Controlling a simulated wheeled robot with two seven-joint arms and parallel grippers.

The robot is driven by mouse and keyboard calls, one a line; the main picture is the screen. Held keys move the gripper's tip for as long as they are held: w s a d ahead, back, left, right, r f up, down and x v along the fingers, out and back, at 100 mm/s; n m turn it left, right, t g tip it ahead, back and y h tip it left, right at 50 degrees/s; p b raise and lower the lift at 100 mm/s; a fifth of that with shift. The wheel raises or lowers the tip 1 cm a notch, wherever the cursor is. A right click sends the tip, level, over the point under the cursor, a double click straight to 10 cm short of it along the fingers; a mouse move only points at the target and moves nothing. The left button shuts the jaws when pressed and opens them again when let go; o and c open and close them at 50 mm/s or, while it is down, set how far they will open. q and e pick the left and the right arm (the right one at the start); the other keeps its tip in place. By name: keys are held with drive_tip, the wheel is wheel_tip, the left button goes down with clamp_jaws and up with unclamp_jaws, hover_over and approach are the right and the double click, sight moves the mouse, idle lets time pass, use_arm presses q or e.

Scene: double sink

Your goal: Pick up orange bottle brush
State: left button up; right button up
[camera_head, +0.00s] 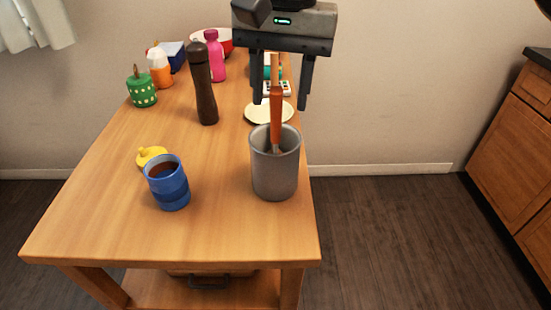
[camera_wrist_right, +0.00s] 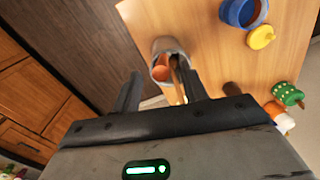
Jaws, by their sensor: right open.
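The orange bottle brush (camera_head: 276,115) stands upright in a grey metal canister (camera_head: 273,178) near the right edge of the wooden table. Its orange handle and tan tip rise above the rim; its lower end is hidden inside. My right gripper (camera_head: 283,100) is open, fingers pointing down, with the handle's top between or just in front of its fingers in the head view. In the right wrist view the canister (camera_wrist_right: 168,48) and the brush (camera_wrist_right: 177,80) lie ahead of the spread fingers (camera_wrist_right: 160,88). I cannot tell whether the fingers touch the brush. My left gripper is not seen.
A blue cup (camera_head: 167,185) and a yellow lid (camera_head: 150,156) stand left of the canister on the table (camera_head: 120,220). A dark brown mill (camera_head: 203,88), pink bottle (camera_head: 215,57), green pot (camera_head: 142,90) and cream plate (camera_head: 262,113) are farther back. Wooden cabinets (camera_head: 525,140) stand at right.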

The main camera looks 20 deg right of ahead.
sight(275, 138)
drive_tip(key=shift+w+a+f, duration=0.1)
drive_tip(key=shift+a+f, duration=0.05)
drive_tip(key=shift+f, duration=1.05)
drive_tip(key=shift+a+f, duration=0.1)
drive_tip(key=shift+f, duration=1.05)
clamp_jaws()
drive_tip(key=shift+r, duration=0.15)
